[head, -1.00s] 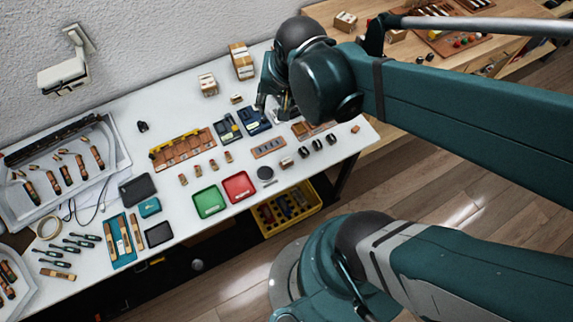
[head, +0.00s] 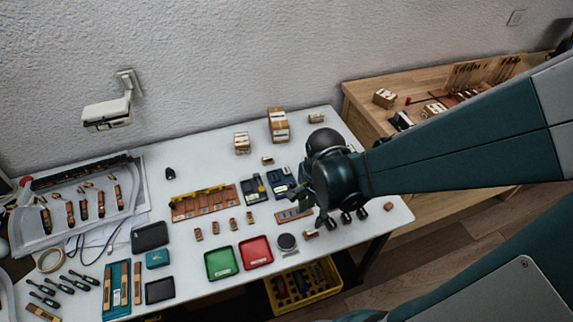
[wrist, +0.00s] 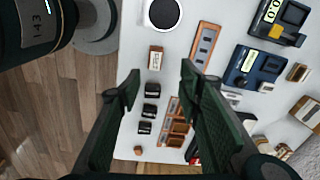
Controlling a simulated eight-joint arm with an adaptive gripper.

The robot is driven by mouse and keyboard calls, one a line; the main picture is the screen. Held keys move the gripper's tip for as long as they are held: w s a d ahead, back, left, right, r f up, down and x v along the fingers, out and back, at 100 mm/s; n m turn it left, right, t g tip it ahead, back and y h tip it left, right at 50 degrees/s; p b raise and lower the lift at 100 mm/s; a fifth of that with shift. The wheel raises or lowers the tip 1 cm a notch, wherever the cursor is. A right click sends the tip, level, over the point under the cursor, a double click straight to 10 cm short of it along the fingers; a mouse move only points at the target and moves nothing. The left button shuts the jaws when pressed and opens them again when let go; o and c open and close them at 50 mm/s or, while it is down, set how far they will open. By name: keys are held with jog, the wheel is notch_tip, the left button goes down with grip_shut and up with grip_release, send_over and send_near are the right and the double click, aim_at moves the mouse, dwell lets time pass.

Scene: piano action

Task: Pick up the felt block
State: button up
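My gripper (wrist: 160,76) is open and empty above the white table; in the head view (head: 308,208) it hangs over the table's right part. A small brown block with a pale top (wrist: 156,58) lies between and just beyond the fingertips in the wrist view; it may be the felt block, but I cannot be sure. It shows near the table's front edge in the head view (head: 311,233). Several small black pieces (wrist: 150,110) lie in a row beside it, between the fingers. A plain small brown block (wrist: 138,150) lies near the table edge, also in the head view (head: 388,206).
A slotted brown strip (wrist: 206,45) and a round dark-topped dish (wrist: 162,12) lie near the pale-topped block. Blue devices (wrist: 254,66), green (head: 221,263) and red (head: 256,252) trays, and boxes (head: 278,124) occupy the table. A yellow crate (head: 303,288) sits below the front edge.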

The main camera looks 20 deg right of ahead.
aim_at(311, 231)
jog(key=shift+s+d+f+m+g+b, duration=0.1)
jog(key=shift+f+m, duration=0.15)
jog(key=shift+f, duration=0.2)
jog(key=shift+s+a+f+m+g+b, duration=0.1)
jog(key=shift+s+f+m, duration=0.1)
jog(key=shift+f, duration=0.3)
jog(key=shift+s+d+f+m+g+b, duration=0.1)
jog(key=shift+f+m, duration=0.15)
jog(key=shift+f, duration=0.2)
jog(key=shift+f, duration=0.1)
jog(key=shift+f+b, duration=0.5)
jog(key=shift+f, duration=0.7)
jog(key=shift+w+f, duration=0.1)
jog(key=shift+f, duration=0.05)
jog(key=shift+w+f+b, duration=0.1)
jog(key=shift+f+b, duration=1.05)
jog(key=shift+f, duration=1.3)
jog(key=c, duration=0.8)
